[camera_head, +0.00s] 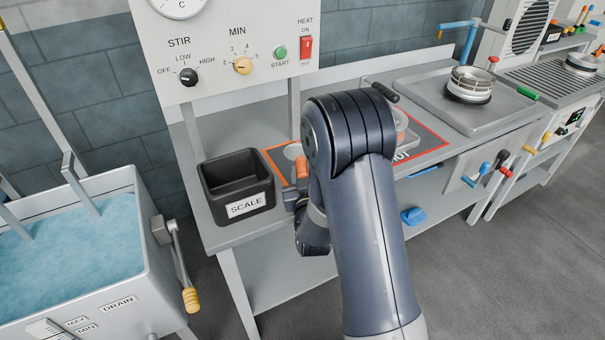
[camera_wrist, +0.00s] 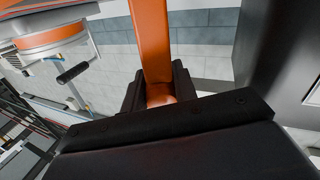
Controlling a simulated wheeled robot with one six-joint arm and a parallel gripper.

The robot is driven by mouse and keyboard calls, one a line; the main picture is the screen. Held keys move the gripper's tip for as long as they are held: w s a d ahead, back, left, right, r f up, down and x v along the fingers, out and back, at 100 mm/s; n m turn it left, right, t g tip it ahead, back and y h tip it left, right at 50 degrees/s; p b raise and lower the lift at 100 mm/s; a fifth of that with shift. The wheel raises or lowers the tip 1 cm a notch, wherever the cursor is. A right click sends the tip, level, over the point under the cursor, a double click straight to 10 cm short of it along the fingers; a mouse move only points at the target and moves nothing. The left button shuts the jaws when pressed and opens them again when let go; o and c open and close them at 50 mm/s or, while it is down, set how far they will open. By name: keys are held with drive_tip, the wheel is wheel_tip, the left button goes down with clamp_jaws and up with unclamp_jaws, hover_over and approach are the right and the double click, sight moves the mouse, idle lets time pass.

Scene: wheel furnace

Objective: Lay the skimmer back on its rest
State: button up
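The skimmer shows as an orange handle (camera_wrist: 153,40) in the wrist view, running up out of the top of the picture. My gripper (camera_wrist: 158,88) has its two black fingers closed on either side of this handle. In the head view, a short orange piece of the handle (camera_head: 303,168) stands up just left of my arm, right of the black SCALE bin. My gripper (camera_head: 296,197) is mostly hidden by my arm there. The skimmer's head is not visible in either view. I cannot make out the rest.
The black SCALE bin (camera_head: 238,186) stands on the bench (camera_head: 215,236) close left of my gripper. The water tank (camera_head: 141,258) is at left.

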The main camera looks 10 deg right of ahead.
drive_tip(key=o, duration=0.5)
drive_tip(key=shift+c, duration=0.2)
drive_tip(key=shift+r, duration=0.15)
drive_tip(key=s+b, duration=0.2)
drive_tip(key=s, duration=1)
drive_tip(key=shift+a, duration=0.25)
drive_tip(key=shift+w, duration=0.15)
drive_tip(key=w, duration=0.4)
drive_tip(key=w+p, duration=0.1)
drive_tip(key=w, duration=0.2)
drive_tip(key=w+p, duration=0.1)
drive_tip(key=w, duration=0.3)
drive_tip(key=shift+w+d, duration=0.3)
drive_tip(key=shift+w, duration=0.05)
drive_tip(key=shift+r, duration=0.5)
